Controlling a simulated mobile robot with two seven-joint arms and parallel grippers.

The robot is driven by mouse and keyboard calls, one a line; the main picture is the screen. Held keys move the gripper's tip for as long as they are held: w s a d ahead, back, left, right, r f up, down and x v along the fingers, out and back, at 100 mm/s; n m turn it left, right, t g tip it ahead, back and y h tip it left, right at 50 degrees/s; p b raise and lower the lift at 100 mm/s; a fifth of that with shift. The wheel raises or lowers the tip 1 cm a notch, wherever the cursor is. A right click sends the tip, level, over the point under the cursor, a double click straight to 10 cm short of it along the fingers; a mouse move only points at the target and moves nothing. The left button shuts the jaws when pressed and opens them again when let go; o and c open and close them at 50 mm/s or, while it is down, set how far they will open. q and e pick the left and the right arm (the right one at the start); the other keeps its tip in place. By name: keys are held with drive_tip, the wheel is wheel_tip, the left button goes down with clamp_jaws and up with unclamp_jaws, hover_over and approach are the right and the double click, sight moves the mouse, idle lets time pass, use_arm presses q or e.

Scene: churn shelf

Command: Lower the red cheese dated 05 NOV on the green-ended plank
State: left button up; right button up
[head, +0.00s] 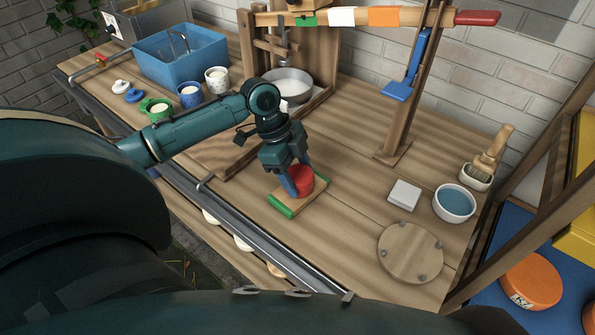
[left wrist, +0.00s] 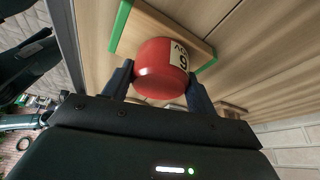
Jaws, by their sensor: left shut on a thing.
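A small red cheese (head: 300,180) is held between the fingers of my left gripper (head: 297,182), which points down. In the left wrist view the cheese (left wrist: 158,68) carries a pale label, partly seen and turned over, with what looks like NOV and a 6 or 9; I cannot read 05. The green-ended plank (head: 284,205) lies under the cheese on the bench, and shows behind it in the left wrist view (left wrist: 135,30). The cheese is over the plank; I cannot tell whether it touches. My right gripper is not in view.
A round wooden board (head: 410,252), a white block (head: 404,194) and a bowl of blue liquid (head: 454,203) stand to the right. A wooden press frame with a coloured beam (head: 370,17) stands behind. A blue tub (head: 180,56) and small pots are back left. An orange cheese (head: 531,280) sits lower right.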

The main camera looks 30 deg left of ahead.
use_arm(q)
drive_tip(key=o, duration=1.2)
drive_tip(key=shift+c, duration=0.2)
drive_tip(key=w+v, duration=0.1)
drive_tip(key=v, duration=1.2)
drive_tip(key=shift+s, duration=0.45)
drive_tip(key=shift+r, duration=0.15)
